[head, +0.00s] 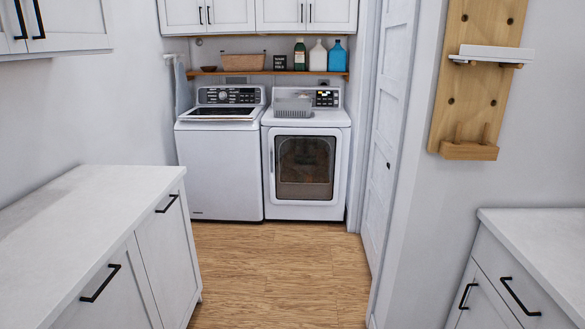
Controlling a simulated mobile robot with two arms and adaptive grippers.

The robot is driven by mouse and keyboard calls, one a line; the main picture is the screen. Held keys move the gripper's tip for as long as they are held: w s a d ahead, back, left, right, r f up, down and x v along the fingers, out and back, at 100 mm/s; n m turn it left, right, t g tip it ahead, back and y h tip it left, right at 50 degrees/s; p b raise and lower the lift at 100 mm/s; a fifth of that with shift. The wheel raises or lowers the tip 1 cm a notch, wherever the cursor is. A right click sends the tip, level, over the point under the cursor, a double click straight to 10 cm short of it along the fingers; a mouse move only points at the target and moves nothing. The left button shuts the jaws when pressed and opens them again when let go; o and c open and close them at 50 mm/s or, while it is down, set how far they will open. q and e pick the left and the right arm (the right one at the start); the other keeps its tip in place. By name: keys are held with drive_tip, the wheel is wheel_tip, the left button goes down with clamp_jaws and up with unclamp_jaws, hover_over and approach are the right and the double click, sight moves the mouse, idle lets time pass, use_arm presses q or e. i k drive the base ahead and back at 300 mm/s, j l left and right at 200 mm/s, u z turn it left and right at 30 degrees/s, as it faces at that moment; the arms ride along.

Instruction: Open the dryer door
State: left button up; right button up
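The dryer (341,168) is the white front-loading machine on the right of the pair at the back of the room. Its door (305,168) has a dark glass window in a white frame and is closed. A vertical handle (272,161) shows at the door's left edge. A grey basket (293,106) sits on top of the dryer. The washer (220,172), a white top-loader, stands directly to its left. Neither of my grippers shows in the head view.
Wooden floor (270,270) lies clear up to the machines. A left counter (85,215) and a right counter (540,240) flank the room. A white door (388,140) stands right of the dryer. A shelf (225,73) with several bottles hangs above.

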sight(305, 162)
drive_tip(key=i, duration=3.7)
